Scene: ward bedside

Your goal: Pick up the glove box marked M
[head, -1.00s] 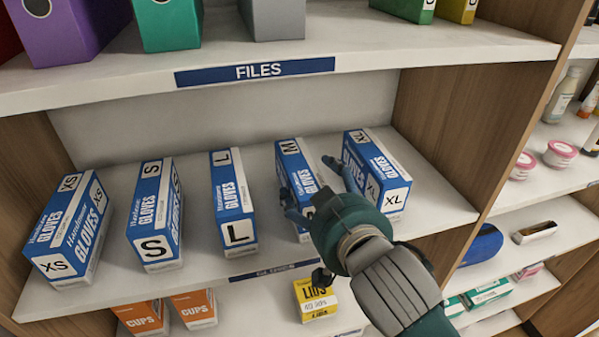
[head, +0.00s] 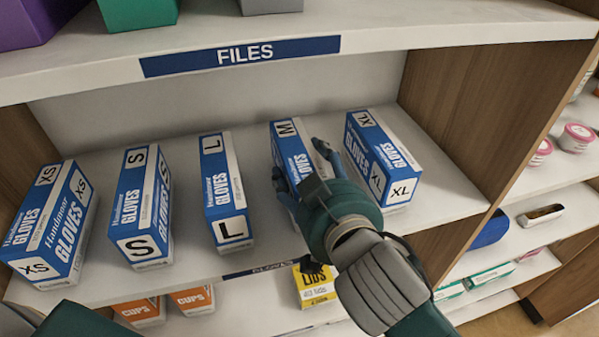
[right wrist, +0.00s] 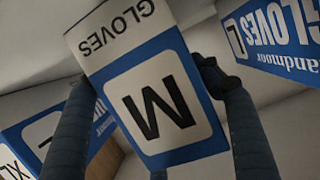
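The glove box marked M (head: 292,146) is blue and white and stands on the middle shelf between the L and XL boxes. In the right wrist view its end with the big M (right wrist: 150,108) fills the middle. My right gripper (head: 299,163) is open, with one finger on each side of the M box. In the right wrist view one finger (right wrist: 238,125) is close to the box's edge, and I cannot tell if it touches. The hand hides the box's lower front in the head view.
Glove boxes L (head: 224,190), S (head: 143,205) and XS (head: 50,225) stand to the left, and XL (head: 380,160) close on the right. The FILES shelf (head: 400,35) overhangs above. A yellow LIDS box (head: 315,288) and orange CUPS boxes (head: 192,299) are below.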

